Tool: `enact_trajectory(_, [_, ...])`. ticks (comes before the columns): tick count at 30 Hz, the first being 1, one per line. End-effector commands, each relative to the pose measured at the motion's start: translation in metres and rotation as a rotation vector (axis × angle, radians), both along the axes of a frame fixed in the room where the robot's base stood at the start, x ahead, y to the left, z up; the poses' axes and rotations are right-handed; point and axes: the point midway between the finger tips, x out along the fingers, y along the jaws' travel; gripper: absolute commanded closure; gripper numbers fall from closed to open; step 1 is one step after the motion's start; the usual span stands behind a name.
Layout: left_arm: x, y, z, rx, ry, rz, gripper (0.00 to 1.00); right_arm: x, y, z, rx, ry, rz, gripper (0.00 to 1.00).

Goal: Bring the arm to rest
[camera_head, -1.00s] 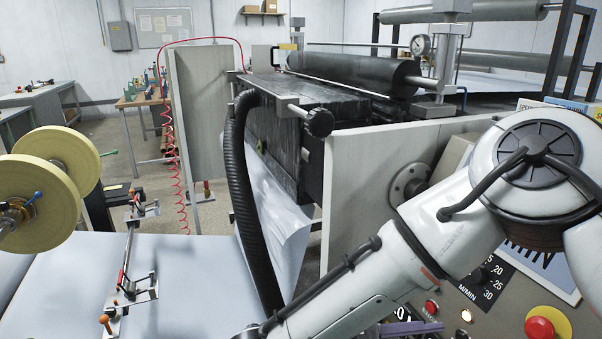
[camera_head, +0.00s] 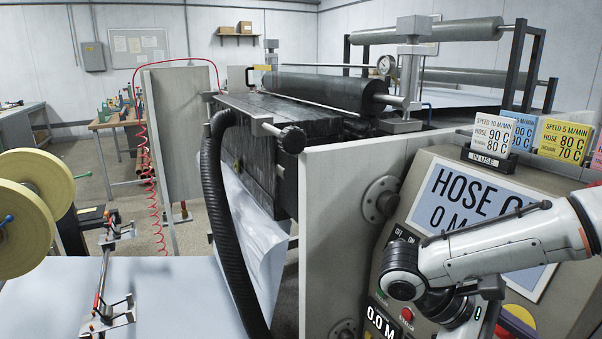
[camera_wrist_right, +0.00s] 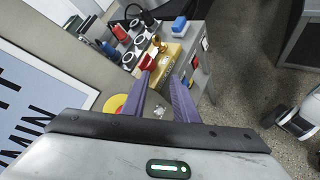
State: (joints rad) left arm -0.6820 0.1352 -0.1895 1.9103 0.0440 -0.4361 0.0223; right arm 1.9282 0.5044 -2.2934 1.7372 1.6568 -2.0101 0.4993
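My right arm (camera_head: 500,245) comes in from the right in the head view and crosses in front of the control panel's large display. Its wrist hangs low at the panel, and its fingers are not clear there. In the right wrist view my right gripper (camera_wrist_right: 161,77) shows two purple fingers apart with nothing between them. They point toward a cluttered bench and touch nothing that I can see. My left arm and gripper are out of view.
The control panel (camera_head: 398,312) stands close behind my right arm. Speed cards (camera_head: 494,136) stand on top of it. The coating machine's roller (camera_head: 325,88) and black hose (camera_head: 222,235) are further left. Yellow tape rolls (camera_head: 22,228) are far left. The wrist view shows a bench (camera_wrist_right: 185,52) with small tools.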

Motion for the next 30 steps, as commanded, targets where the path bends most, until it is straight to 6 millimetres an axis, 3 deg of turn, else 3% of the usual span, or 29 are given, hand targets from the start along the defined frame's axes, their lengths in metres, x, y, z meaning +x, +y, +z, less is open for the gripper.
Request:
enact_trajectory(3, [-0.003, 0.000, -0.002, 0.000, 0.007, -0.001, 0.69, -0.013, -0.027, -0.005, 0.039, 0.000, -0.103, 0.73])
enact_trajectory(11, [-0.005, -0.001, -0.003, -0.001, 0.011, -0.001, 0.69, -0.004, 0.033, -0.093, 0.271, 0.015, 0.075, 0.73])
enact_trajectory(17, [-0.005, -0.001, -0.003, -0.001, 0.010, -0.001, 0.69, -0.009, 0.102, -0.169, 0.537, 0.005, 0.195, 0.73])
enact_trajectory(21, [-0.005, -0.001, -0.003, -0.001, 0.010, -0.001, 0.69, -0.019, 0.169, -0.221, 0.787, -0.036, 0.262, 0.73])
enact_trajectory(27, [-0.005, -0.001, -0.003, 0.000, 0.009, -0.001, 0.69, -0.032, 0.250, -0.266, 1.110, -0.157, 0.282, 0.73])
enact_trajectory(30, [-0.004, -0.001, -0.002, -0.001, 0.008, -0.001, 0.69, -0.034, 0.277, -0.279, 1.238, -0.249, 0.268, 0.73])
